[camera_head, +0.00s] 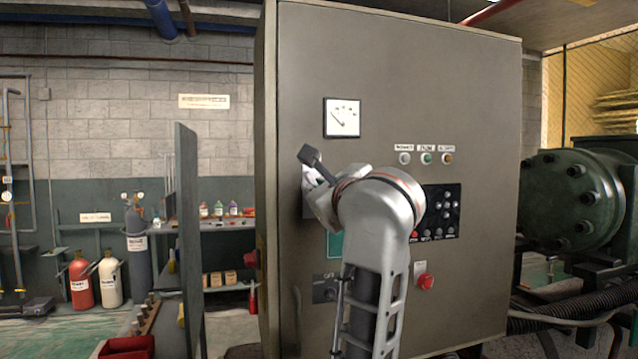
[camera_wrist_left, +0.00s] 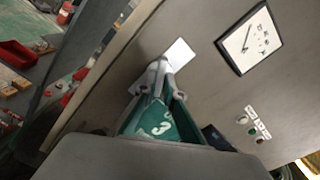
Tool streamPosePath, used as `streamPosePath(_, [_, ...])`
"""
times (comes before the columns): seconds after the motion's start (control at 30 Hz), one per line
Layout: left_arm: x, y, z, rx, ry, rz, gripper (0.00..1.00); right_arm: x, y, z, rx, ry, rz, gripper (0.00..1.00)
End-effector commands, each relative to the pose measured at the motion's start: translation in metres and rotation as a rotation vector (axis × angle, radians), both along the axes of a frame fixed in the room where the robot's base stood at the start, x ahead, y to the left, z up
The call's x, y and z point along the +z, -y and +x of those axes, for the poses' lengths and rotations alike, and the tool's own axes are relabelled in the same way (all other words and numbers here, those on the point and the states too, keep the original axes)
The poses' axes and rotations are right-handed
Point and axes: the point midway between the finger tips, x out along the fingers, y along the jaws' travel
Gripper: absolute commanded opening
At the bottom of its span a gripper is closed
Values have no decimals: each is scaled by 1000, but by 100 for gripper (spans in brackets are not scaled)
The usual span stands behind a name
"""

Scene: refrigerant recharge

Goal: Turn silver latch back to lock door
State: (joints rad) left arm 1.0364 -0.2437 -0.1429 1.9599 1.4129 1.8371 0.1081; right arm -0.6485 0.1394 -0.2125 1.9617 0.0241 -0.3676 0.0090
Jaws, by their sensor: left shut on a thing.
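The grey cabinet door (camera_head: 390,80) faces me and looks flush with its frame. My left gripper (camera_head: 312,182) is at the door's left edge, seen partly from behind my forearm. In the left wrist view my left gripper (camera_wrist_left: 160,84) has its fingers closed around the silver latch (camera_wrist_left: 153,74), close to the door surface. A pale plate (camera_wrist_left: 182,54) lies on the door just beyond the fingertips. The latch's exact angle is hard to tell, as the fingers and wrist cover most of it. My right gripper is not in view.
A dial gauge (camera_head: 342,118), indicator lights (camera_head: 427,158) and a red button (camera_head: 424,281) are on the door. A dark upright panel (camera_head: 187,240) stands left of the cabinet. Green machinery (camera_head: 575,200) is close on the right.

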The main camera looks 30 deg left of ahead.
Motion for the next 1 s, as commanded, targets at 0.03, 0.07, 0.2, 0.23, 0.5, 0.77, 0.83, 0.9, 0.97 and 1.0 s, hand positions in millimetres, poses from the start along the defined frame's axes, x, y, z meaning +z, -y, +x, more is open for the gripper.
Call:
streamPosePath(0.03, [1, 1, 1, -3, -35, 26, 0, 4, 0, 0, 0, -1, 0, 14])
streamPosePath(0.07, [1, 1, 1, -2, -53, 43, 0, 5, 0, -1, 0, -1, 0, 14])
streamPosePath(0.2, [-1, 1, 1, -2, -125, 104, 0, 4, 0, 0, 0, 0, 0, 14])
streamPosePath(0.23, [-1, 1, 1, -2, -131, 110, 0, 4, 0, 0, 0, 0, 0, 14])
streamPosePath(0.5, [-1, 0, 1, -2, -138, 117, 0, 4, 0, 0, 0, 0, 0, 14])
streamPosePath(0.77, [-1, 1, 1, -3, -314, 266, 0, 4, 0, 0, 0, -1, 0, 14])
streamPosePath(0.83, [-1, 1, 1, -3, -371, 315, 0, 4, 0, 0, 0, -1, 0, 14])
streamPosePath(0.9, [0, 0, 1, -1, -371, 316, 23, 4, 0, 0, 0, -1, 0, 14])
streamPosePath(0.97, [0, 0, 1, -1, -370, 315, 23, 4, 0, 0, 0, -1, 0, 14])
streamPosePath(1.0, [0, 0, 1, -1, -370, 315, 23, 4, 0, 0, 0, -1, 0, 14])
